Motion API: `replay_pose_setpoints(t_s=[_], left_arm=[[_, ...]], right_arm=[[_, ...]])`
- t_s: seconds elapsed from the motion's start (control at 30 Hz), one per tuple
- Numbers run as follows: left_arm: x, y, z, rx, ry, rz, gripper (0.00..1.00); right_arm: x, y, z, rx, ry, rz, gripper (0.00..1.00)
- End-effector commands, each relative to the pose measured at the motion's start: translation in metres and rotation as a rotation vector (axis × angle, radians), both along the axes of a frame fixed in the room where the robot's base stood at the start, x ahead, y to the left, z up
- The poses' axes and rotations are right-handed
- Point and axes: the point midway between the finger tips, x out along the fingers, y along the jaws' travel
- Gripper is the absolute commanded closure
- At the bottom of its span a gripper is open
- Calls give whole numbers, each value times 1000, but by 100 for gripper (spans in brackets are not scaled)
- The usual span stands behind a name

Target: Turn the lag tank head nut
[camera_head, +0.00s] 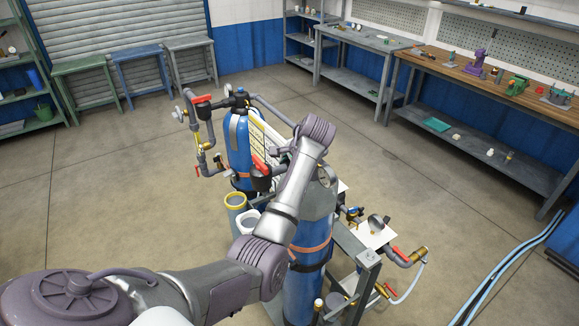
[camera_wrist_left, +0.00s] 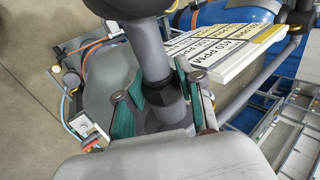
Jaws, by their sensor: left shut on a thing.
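The lag tank head nut (camera_wrist_left: 166,94) is a dark faceted nut on a thick grey pipe, in the middle of the left wrist view. My left gripper (camera_wrist_left: 163,112) is shut on it, with green-padded fingers on both sides. In the head view my left arm reaches from the lower left over the blue tanks. There the wrist hides most of the fingers and the nut. My right gripper is not in view.
A white label board (camera_wrist_left: 215,52) with yellow parts sits close beside the gripper. Pipes with red-handled valves (camera_head: 202,99) stand behind, and more valves (camera_head: 403,255) at the right. Open floor (camera_head: 110,190) lies left.

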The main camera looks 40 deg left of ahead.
Motion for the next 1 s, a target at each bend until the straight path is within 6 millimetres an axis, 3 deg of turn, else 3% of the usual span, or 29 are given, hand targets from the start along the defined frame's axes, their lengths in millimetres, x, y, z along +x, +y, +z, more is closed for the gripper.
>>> replay_pose_setpoints(t_s=[0.1, 0.43, 0.6, 0.63, 0.7, 0.8, 1.0], left_arm=[[1, 1, 1, -130, 52, 2, 100], [0, 1, 0, -173, 73, 0, 100], [1, 2, 1, -325, 135, 3, 100], [0, 1, 0, -325, 138, -1, 60], [0, 1, -1, -319, 135, -1, 48], [0, 1, 0, -317, 134, 0, 33], [1, 2, 0, -316, 132, 0, 33]], right_arm=[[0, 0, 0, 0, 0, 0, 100], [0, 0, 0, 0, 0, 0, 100], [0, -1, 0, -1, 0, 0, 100], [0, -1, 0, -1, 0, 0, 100], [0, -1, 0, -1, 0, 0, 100], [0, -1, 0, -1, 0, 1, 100], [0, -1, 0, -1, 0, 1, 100]])
